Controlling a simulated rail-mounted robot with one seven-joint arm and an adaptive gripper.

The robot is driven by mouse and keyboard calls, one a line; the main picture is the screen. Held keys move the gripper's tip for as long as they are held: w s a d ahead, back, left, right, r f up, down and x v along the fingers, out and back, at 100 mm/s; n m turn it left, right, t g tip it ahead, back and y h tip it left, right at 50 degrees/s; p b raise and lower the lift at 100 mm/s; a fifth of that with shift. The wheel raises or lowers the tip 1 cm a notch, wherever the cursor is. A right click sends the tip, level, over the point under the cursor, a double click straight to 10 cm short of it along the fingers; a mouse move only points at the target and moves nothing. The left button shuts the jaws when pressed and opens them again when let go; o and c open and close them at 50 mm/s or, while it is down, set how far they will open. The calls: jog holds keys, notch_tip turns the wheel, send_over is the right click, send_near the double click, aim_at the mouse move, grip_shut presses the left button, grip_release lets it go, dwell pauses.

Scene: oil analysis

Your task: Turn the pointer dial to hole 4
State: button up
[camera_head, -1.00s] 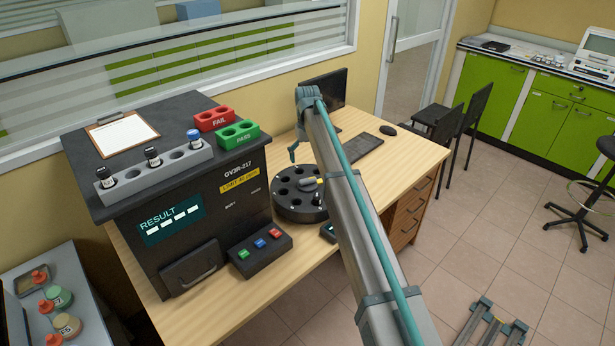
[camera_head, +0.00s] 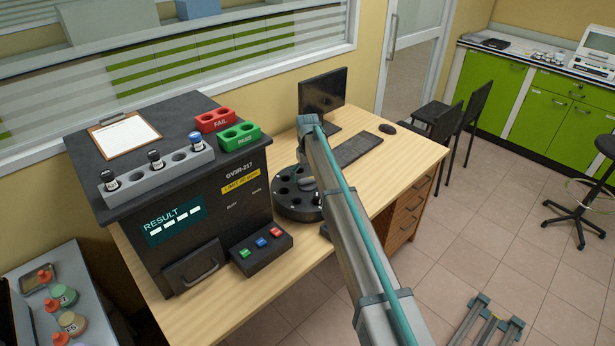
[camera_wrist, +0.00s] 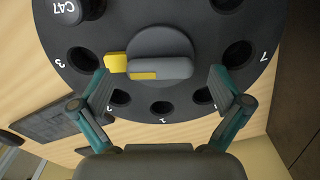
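The round black dial base (camera_head: 290,207) stands on the wooden desk, partly covered by my arm. In the wrist view the base (camera_wrist: 190,92) has a ring of holes with white numbers; 3 and 7 are readable. The grey pointer knob (camera_wrist: 160,50) sits at its middle, its yellow tip (camera_wrist: 115,62) aimed left at the hole beside the 3. I cannot make out a 4. My gripper (camera_wrist: 160,82) is open, its two fingers apart on either side of the knob's lower edge, with no clear contact. My arm hides it in the head view.
A vial marked C47 (camera_wrist: 65,9) sits in a hole at the wrist view's upper left. The black analyser (camera_head: 200,215), its button box (camera_head: 262,250), a monitor (camera_head: 323,90) and a keyboard (camera_head: 357,148) surround the dial on the desk.

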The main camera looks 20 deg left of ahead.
jog(key=c, duration=1.1)
jog(key=shift+o, duration=0.2)
jog(key=shift+m, duration=0.3)
jog(key=m+b, duration=0.1)
jog(key=m, duration=0.3)
jog(key=m+b, duration=0.1)
jog(key=m, duration=0.3)
jog(key=o, duration=1.2)
jog(key=shift+c, duration=0.2)
